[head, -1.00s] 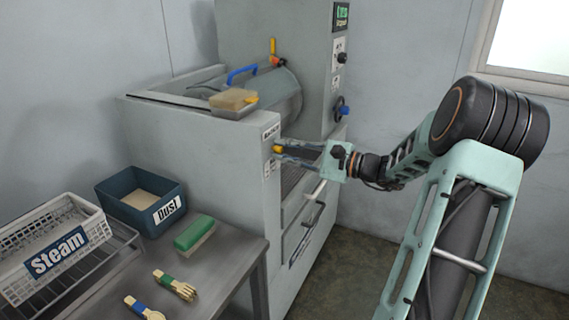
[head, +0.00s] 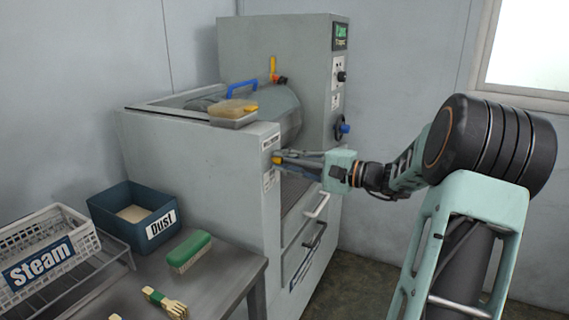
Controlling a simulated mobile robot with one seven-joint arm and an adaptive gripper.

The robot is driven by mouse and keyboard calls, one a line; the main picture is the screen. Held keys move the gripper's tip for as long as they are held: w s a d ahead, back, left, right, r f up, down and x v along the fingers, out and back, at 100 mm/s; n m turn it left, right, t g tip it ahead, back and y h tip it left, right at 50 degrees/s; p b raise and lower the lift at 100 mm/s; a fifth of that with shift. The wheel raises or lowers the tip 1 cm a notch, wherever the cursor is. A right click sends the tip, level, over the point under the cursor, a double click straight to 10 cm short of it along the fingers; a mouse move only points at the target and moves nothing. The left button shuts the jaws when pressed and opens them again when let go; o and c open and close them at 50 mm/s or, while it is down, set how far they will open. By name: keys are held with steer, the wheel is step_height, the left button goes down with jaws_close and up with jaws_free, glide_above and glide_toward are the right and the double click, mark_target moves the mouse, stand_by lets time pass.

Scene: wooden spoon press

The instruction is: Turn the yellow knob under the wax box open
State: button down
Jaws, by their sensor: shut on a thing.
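The wax box (head: 233,112) is a clear tub with tan contents and a yellow tab, on the top front corner of the grey machine (head: 190,150). The yellow knob (head: 277,160) is on the machine's front face below the box, by a small label plate. My gripper (head: 284,160) reaches in from the right. Its fingers are shut on the knob and cover most of it. Which way the knob is turned cannot be told.
Handles (head: 314,234) stick out of the front below my gripper. A blue knob (head: 344,127) is on the control column. A table at lower left holds a Steam basket (head: 85,238), a Dust box (head: 120,228), a green-backed brush (head: 188,252) and a wooden fork-like tool (head: 166,302).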

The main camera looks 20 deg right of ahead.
steer(key=c, duration=1.8)
jaws_free()
steer(key=shift+s+d, duration=0.1)
steer(key=v, duration=1.1)
steer(key=shift+s+d, duration=0.2)
steer(key=shift+s, duration=0.15)
steer(key=shift+f, duration=0.1)
